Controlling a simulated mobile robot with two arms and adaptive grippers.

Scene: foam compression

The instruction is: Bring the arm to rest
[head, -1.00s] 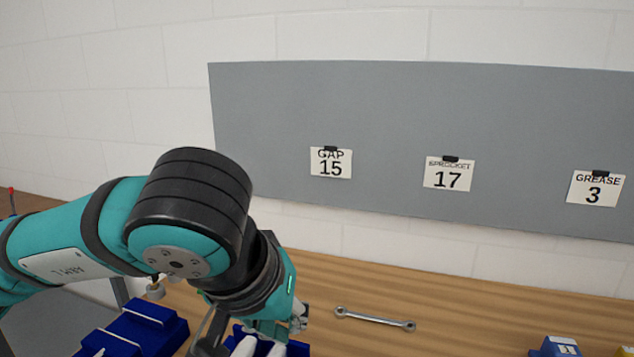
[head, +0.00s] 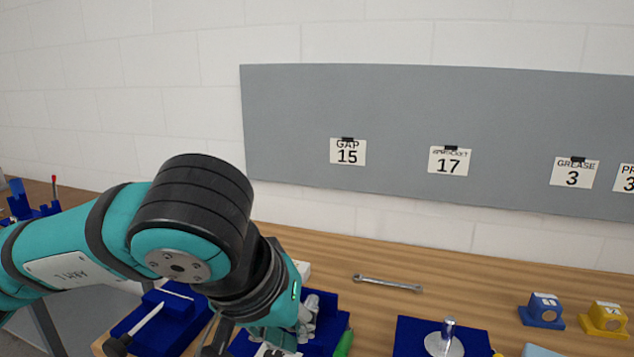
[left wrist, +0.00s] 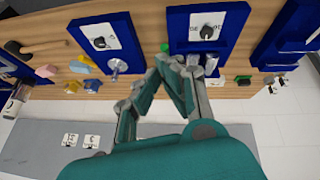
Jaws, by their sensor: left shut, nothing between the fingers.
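My left arm comes in from the left in the head view, teal with black joint rings. It is bent, with its wrist pointing down over the workbench. My left gripper (left wrist: 180,64) shows in the left wrist view, its teal and grey fingers shut with nothing between them. It is in front of a blue tray (left wrist: 237,18) that carries a white label and a black knob. In the head view the fingertips are largely hidden by the wrist and the lower picture edge. My right gripper is not in view.
A wrench (head: 388,283) lies on the wooden bench (head: 400,258). Another blue tray (head: 470,338) holds a round metal piece (head: 444,342). Blue (head: 542,312) and yellow (head: 604,319) blocks stand at the right. A grey board (head: 440,105) with number cards hangs behind.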

